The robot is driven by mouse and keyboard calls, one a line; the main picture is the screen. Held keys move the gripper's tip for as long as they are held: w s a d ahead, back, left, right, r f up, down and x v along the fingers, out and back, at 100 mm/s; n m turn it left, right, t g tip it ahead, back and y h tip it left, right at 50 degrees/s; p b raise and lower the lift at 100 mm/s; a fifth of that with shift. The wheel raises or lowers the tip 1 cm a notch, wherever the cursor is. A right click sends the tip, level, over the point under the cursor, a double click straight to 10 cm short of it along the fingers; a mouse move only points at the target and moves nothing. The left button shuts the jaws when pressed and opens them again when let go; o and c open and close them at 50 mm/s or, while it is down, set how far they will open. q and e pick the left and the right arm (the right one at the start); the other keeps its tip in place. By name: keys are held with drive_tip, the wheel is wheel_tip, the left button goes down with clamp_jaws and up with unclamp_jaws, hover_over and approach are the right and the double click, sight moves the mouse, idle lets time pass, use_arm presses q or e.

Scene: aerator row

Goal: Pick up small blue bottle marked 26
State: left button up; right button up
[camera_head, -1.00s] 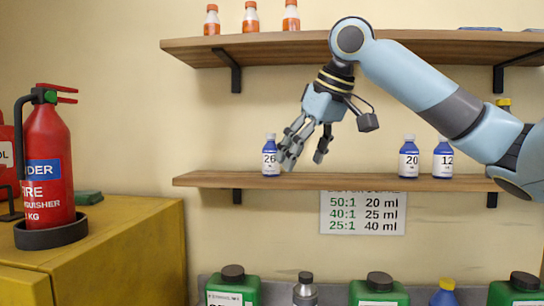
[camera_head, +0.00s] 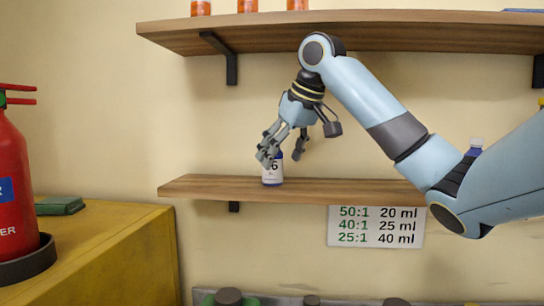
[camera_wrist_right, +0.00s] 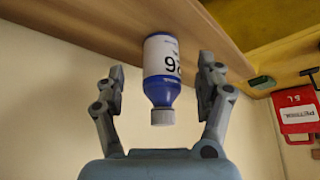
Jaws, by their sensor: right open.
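The small blue bottle marked 26 (camera_head: 272,174) stands on the left part of the lower wooden shelf (camera_head: 330,192). It has a white label and a light cap, and its upper part is partly hidden by my right gripper (camera_head: 283,157) in the head view. In the right wrist view the bottle (camera_wrist_right: 161,75) appears cap-down in the picture, between the two open fingers of my right gripper (camera_wrist_right: 165,92). A gap shows on each side, and neither finger appears to touch it. My left gripper is not in view.
Another blue bottle (camera_head: 476,147) on the lower shelf is mostly hidden behind my right arm. The upper shelf (camera_head: 400,38) holds orange bottles (camera_head: 248,6) above. A red fire extinguisher (camera_head: 14,190) stands on the yellow cabinet (camera_head: 110,240) at left. A dosing sign (camera_head: 376,226) hangs below the lower shelf.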

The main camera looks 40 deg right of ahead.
drive_tip(key=shift+w, duration=0.25)
drive_tip(key=shift+w+r, duration=0.1)
drive_tip(key=shift+w, duration=0.2)
drive_tip(key=w+p, duration=0.1)
drive_tip(key=w, duration=0.1)
drive_tip(key=w+f+p, duration=0.1)
drive_tip(key=w+p, duration=0.1)
drive_tip(key=shift+w+d, duration=0.15)
drive_tip(key=shift+w, duration=0.05)
drive_tip(key=shift+f, duration=0.15)
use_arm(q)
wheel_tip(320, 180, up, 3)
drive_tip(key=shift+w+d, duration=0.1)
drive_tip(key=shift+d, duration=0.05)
use_arm(e)
drive_tip(key=shift+s+d, duration=0.1)
drive_tip(key=shift+s, duration=0.05)
clamp_jaws()
